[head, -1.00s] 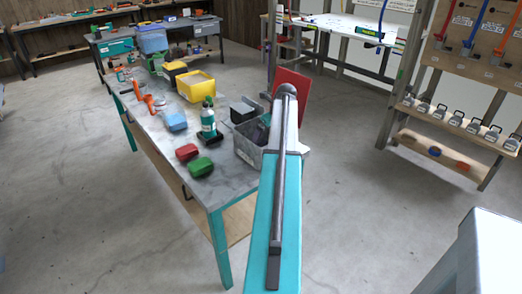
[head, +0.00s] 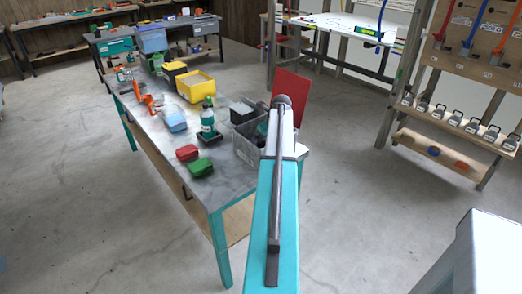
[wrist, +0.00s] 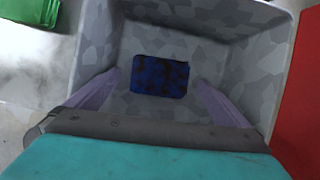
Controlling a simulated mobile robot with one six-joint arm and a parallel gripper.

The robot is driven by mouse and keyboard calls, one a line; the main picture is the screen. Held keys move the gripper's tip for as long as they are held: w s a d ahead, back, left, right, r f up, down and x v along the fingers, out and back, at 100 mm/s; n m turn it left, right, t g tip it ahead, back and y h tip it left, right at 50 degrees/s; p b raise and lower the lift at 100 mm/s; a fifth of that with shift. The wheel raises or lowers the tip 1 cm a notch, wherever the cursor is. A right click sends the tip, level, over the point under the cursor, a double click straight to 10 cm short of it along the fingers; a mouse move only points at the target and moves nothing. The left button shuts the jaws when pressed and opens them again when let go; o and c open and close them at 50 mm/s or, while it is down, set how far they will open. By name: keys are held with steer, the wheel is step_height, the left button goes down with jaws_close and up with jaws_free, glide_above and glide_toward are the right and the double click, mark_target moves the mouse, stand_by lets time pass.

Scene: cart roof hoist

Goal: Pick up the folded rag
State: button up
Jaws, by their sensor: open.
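The folded rag (wrist: 160,76) is a dark blue rectangle with dark stains. In the wrist view it lies flat on the floor of a grey mottled bin (wrist: 254,62). My gripper (wrist: 155,80) is open, with its two pale purple fingers reaching into the bin, one to the left and one to the right of the rag. The rag appears between them and is not gripped. In the head view the bin (head: 246,152) stands at the right edge of the workbench, partly behind my arm; the rag cannot be made out there.
A red panel (head: 290,94) stands upright beside the bin. On the workbench (head: 228,186) are a green block (head: 200,168), a red block (head: 187,152), a green bottle (head: 207,120), a blue item (head: 174,120) and a yellow bin (head: 197,88). Open floor lies to the right.

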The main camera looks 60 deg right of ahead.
steer(key=shift+x, duration=0.95)
steer(key=shift+a, duration=0.1)
steer(key=c, duration=1.1)
